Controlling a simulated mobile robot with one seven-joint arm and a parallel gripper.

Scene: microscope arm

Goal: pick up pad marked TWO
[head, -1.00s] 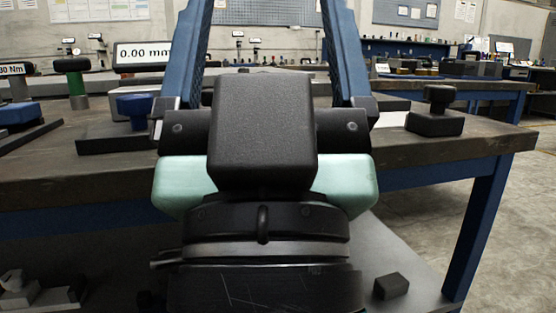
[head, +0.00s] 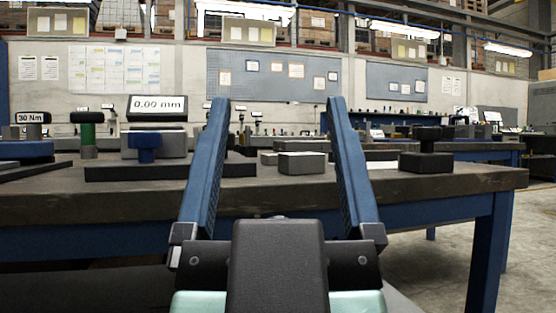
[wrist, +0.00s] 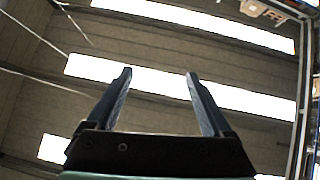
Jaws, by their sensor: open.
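My gripper (head: 277,104) is open and empty, its two blue fingers pointing up in front of the workbench in the head view. In the wrist view my gripper (wrist: 158,76) also stands open, with only the ceiling between its fingers. A pale grey block (head: 303,163) lies on the bench, seen between the fingers, with a second flat grey block (head: 270,158) just behind it to the left. No marking TWO is readable on either, so I cannot tell which is the pad. The fingers touch neither block.
The workbench (head: 420,184) spans the view. On its left are a blue knob (head: 145,142) on a dark plate, a 0.00 mm display (head: 157,108), a green post with black cap (head: 87,130) and a 30 Nm display (head: 31,118). A black knobbed block (head: 427,155) stands right.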

